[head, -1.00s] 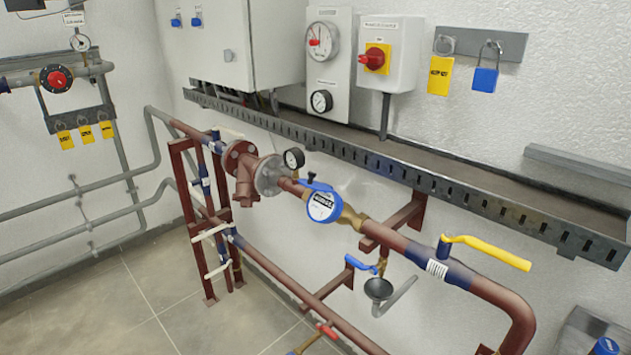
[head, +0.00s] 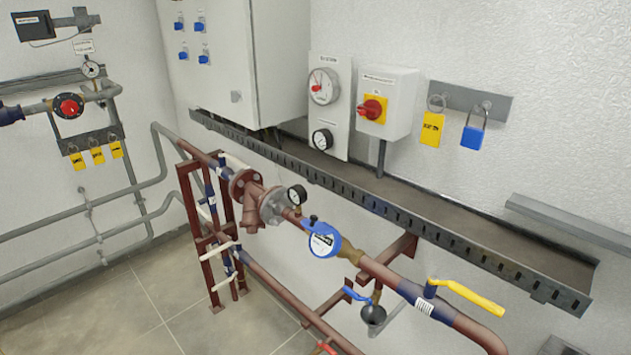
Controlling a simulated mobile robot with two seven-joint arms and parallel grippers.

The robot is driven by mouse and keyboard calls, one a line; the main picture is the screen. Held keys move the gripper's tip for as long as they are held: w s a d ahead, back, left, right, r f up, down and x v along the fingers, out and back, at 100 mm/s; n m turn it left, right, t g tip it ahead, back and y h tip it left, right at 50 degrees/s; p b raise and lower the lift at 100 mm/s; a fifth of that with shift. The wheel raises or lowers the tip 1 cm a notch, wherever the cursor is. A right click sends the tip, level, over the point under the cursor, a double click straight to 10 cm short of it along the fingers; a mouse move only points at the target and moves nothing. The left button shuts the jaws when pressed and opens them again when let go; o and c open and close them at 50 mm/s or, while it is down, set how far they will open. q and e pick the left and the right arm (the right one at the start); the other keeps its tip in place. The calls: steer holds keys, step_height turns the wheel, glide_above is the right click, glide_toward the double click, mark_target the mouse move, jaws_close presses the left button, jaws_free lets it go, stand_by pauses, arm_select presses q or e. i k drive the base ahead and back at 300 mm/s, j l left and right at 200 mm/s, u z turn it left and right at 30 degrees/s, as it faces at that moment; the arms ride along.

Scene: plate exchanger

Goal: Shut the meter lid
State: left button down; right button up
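The water meter (head: 324,240) is a round blue body with a white dial, set in the brown pipe near the middle of the head view. Its dial face shows. A small blue piece (head: 313,219) stands up at the top edge of the meter; it looks like the lid raised off the dial, seen nearly edge-on. Neither of my grippers is in the head view, so nothing is seen touching the meter.
A black pressure gauge (head: 297,194) stands close to the meter's upper left. A yellow-handled valve (head: 466,296) sits on the pipe to the right, a blue-handled valve (head: 357,294) below. A slotted grey tray (head: 400,209) runs along the wall above.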

mark_target(313, 223)
steer(key=j+z, duration=0.2)
steer(key=z, duration=0.25)
steer(key=j+z, duration=0.2)
steer(key=z, duration=0.25)
steer(key=j+z, duration=0.2)
steer(key=z, duration=0.25)
